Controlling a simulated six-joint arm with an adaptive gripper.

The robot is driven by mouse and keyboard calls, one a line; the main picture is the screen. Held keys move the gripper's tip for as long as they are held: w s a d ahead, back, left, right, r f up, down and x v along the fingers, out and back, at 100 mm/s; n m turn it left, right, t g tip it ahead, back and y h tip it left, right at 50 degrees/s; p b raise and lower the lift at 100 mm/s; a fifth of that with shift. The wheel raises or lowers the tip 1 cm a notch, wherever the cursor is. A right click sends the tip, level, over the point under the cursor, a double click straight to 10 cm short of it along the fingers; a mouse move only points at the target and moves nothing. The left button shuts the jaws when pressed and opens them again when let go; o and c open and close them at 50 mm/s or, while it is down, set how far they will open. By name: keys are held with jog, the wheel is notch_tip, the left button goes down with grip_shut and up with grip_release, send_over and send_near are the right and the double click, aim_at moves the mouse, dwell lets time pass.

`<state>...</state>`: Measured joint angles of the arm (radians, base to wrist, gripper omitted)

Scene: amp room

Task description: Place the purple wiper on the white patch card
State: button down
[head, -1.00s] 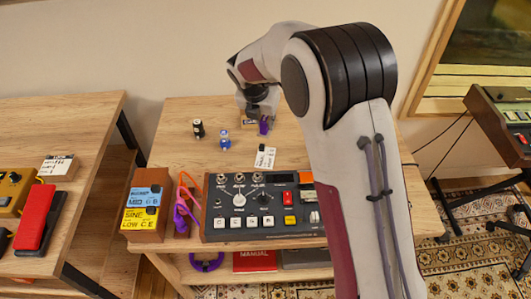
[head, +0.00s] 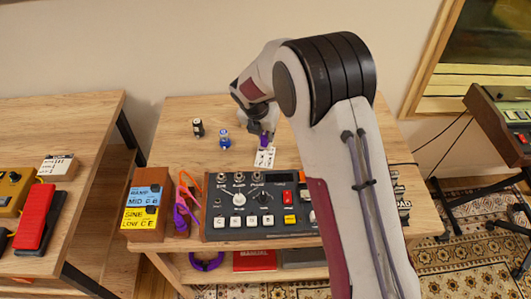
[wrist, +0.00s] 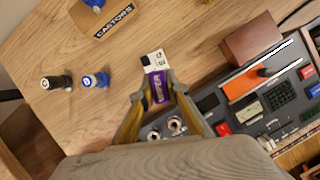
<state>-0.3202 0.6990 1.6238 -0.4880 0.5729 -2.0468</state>
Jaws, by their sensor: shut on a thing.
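The purple wiper (wrist: 159,88), with white lettering, is held between the fingertips of my gripper (wrist: 157,92) in the wrist view. The wiper also shows in the head view (head: 264,141), just beneath my gripper (head: 264,130). The white patch card (head: 264,158), with dark print, lies on the table behind the synth panel. In the wrist view the card (wrist: 154,58) shows just beyond the wiper, which overlaps its near part. I cannot tell whether the wiper touches the card or hangs above it. My fingers hide part of the wiper.
The synth panel (head: 250,230) with knobs and keys stands close in front of the card. A black-capped bottle (head: 198,128) and a blue bottle (head: 224,140) stand to the left. A castors box (wrist: 108,18) and a brown block (wrist: 250,38) show in the wrist view.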

aim_at(266, 146)
jog(key=shift+f, duration=2.7)
jog(key=shift+f, duration=1.85)
jog(key=shift+f, duration=0.15)
jog(key=c, duration=2)
grip_release()
jog(key=shift+v, duration=6.15)
